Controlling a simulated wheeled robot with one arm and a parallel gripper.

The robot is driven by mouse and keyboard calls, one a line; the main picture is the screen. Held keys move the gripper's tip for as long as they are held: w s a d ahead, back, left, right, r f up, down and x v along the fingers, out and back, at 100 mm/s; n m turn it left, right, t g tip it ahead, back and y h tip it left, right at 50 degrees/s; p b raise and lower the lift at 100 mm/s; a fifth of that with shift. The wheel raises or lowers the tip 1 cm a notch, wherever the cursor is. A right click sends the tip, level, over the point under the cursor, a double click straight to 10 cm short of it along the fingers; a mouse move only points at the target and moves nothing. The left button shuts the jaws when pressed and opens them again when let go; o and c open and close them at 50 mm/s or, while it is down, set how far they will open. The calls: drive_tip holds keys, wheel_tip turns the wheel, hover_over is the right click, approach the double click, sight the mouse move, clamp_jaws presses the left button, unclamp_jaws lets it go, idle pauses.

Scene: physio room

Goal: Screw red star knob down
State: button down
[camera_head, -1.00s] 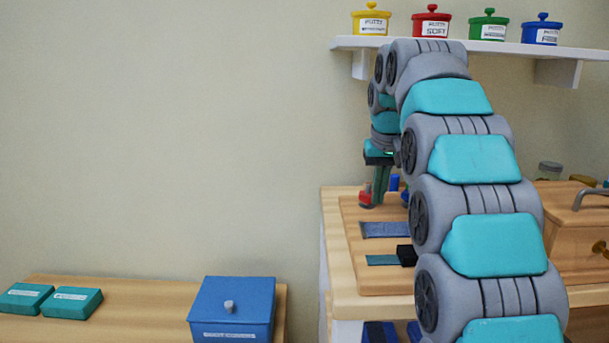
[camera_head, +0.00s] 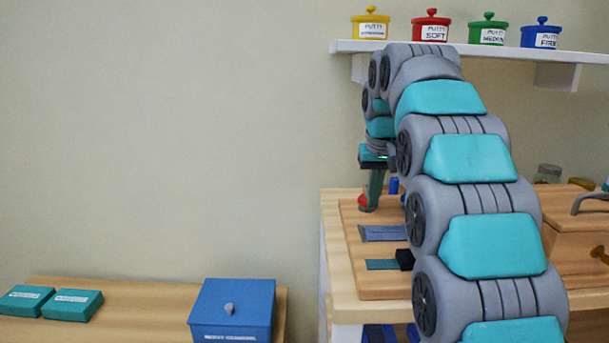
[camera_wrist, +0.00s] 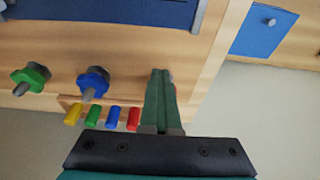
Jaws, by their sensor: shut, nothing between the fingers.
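The red star knob (camera_head: 362,201) stands on the wooden board at the left end of the bench, partly hidden by my fingers. My gripper (camera_head: 370,208) points down at the knob, its green fingers together and in front of it. In the wrist view the shut fingertips (camera_wrist: 161,72) cover the spot where the knob is, and only a small pale reddish bit shows beside them. I cannot tell whether the fingertips touch the knob. A blue star knob (camera_wrist: 93,83) and a green star knob (camera_wrist: 31,77) stand in line to the left.
Yellow, green, blue and red pegs (camera_wrist: 133,119) lie close to the fingers. A shelf (camera_head: 345,43) with several putty pots hangs above the arm. A wooden drawer box (camera_head: 572,222) stands right, a blue lidded box (camera_head: 233,308) on the lower table at left.

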drive_tip(key=shift+a, duration=0.6)
drive_tip(key=shift+w+a, duration=0.15)
drive_tip(key=shift+a, duration=0.15)
idle(0.3)
drive_tip(key=shift+s+a, duration=0.1)
drive_tip(key=shift+s, duration=0.25)
